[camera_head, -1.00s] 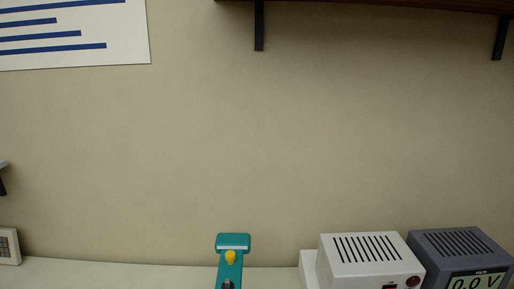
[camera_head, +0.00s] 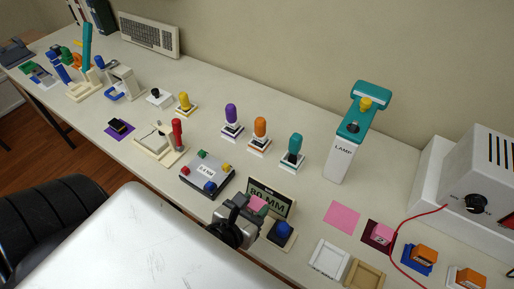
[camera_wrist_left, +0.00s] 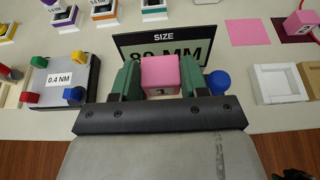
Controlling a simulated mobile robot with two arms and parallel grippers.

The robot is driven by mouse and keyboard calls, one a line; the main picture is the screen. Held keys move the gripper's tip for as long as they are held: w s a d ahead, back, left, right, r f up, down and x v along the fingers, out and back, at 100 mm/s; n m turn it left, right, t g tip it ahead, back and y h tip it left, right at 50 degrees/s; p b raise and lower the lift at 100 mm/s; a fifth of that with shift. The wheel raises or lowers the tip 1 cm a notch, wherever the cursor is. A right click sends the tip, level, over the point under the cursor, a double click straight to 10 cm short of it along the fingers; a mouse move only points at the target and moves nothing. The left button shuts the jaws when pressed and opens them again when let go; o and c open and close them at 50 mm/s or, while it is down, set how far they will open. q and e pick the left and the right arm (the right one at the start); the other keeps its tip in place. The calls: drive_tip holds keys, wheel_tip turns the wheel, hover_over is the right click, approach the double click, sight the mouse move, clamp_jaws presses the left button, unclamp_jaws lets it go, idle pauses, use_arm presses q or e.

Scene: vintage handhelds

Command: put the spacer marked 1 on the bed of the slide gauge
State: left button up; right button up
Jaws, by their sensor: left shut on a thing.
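My left gripper (camera_head: 247,209) is shut on a pink block (camera_head: 258,203), the spacer. The block is in front of the display, which also shows in the left wrist view (camera_wrist_left: 195,45). The gripper hides most of the bed; I cannot tell if the block touches it.
Another pink spacer (camera_head: 382,234) sits on a dark magenta mat, beside an empty pink mat (camera_head: 341,217). A grey 0.4 NM box (camera_head: 207,176) with coloured knobs stands left of the gauge. White (camera_head: 329,259) and tan (camera_head: 364,274) trays lie to the right; a teal lamp (camera_head: 357,125) stands behind.

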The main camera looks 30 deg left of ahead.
use_arm(q)
drive_tip(key=shift+f+b, duration=0.5)
drive_tip(key=shift+f, duration=2.55)
drive_tip(key=shift+f, duration=0.1)
drive_tip(key=o, duration=0.7)
drive_tip(key=shift+c, duration=0.2)
